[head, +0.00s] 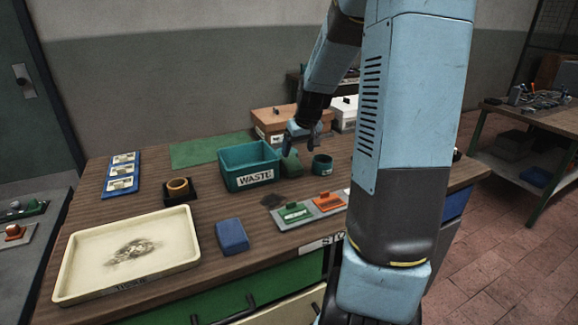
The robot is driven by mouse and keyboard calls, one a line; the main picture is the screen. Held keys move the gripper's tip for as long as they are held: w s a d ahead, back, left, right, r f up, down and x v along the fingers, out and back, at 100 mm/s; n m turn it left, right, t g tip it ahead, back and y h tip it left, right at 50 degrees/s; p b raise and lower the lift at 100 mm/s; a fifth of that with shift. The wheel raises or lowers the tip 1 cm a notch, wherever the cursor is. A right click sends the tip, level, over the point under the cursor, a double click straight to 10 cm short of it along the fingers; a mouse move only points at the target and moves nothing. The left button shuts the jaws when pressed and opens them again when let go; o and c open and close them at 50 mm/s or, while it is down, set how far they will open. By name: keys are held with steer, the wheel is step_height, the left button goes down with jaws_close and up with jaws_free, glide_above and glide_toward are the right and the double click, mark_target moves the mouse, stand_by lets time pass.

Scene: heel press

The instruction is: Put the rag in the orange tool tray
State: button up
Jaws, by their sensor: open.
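My gripper (305,141) is open, pointing down over the back of the bench, close to a dark green lump (290,163) beside the teal WASTE bin. The lump may be the rag, but its cloth texture is too small to make out. I cannot tell whether the fingers touch it; nothing shows between them. No open orange tool tray is clear. A small orange piece (328,201) sits on a grey plate at the front right, and my arm hides part of the bench right of it.
The WASTE bin (248,165) stands mid-bench. A tan box (275,122) and white box (343,113) stand behind my gripper.

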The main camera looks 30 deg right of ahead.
mark_target(293, 164)
steer(key=shift+x, duration=4.65)
steer(key=shift+w+a, duration=0.1)
steer(key=c, duration=0.8)
steer(key=shift+r, duration=0.15)
